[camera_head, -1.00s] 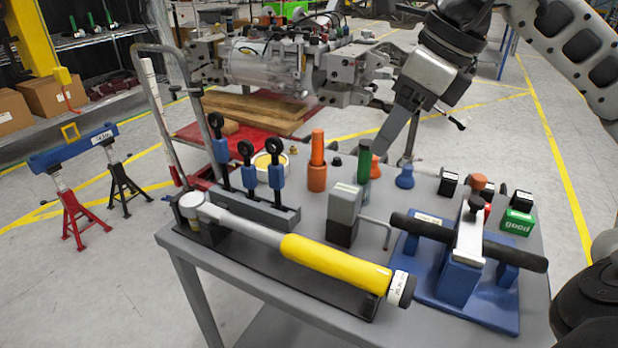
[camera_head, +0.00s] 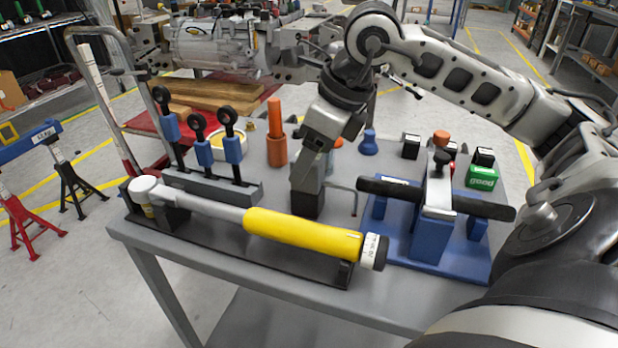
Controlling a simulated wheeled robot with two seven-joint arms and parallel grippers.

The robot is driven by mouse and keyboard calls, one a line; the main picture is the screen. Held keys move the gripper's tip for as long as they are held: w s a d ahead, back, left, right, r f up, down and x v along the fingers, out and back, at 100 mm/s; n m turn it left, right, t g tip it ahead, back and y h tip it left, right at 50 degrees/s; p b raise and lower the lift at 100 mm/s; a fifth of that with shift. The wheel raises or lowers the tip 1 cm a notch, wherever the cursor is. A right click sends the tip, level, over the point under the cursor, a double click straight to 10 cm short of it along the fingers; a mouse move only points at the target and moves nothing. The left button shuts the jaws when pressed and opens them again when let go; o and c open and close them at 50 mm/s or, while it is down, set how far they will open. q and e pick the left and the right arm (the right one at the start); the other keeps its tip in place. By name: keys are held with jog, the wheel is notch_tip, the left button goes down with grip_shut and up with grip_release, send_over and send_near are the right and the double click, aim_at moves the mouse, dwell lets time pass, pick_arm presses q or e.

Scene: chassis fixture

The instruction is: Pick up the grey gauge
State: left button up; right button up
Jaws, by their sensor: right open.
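The grey gauge (camera_head: 307,204) is a small upright block on the cart top, between the blue-handled row of tools and the blue fixture. Its dark lower part shows; its grey upper part is mostly hidden by or blends with my right gripper. My right gripper (camera_head: 309,178) points down from above, right at the gauge's top, with its jaws open. I cannot tell whether the fingers touch the gauge. My left gripper is not in view.
A yellow-handled wrench (camera_head: 300,233) lies along the front of the grey cart (camera_head: 223,268). Blue-handled tools (camera_head: 232,150) stand in a rack to the left, an orange cylinder (camera_head: 276,146) behind. A blue fixture with a black bar (camera_head: 490,208) stands to the right.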

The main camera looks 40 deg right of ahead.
jog(key=shift+x, duration=0.8)
jog(key=shift+w+a+f, duration=0.1)
jog(key=shift+w+f, duration=0.1)
jog(key=shift+f, duration=0.35)
jog(key=c, duration=1.3)
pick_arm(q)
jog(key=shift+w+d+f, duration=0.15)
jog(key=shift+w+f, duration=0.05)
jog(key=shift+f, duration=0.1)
pick_arm(e)
jog(key=shift+o, duration=0.2)
jog(key=shift+r, duration=0.1)
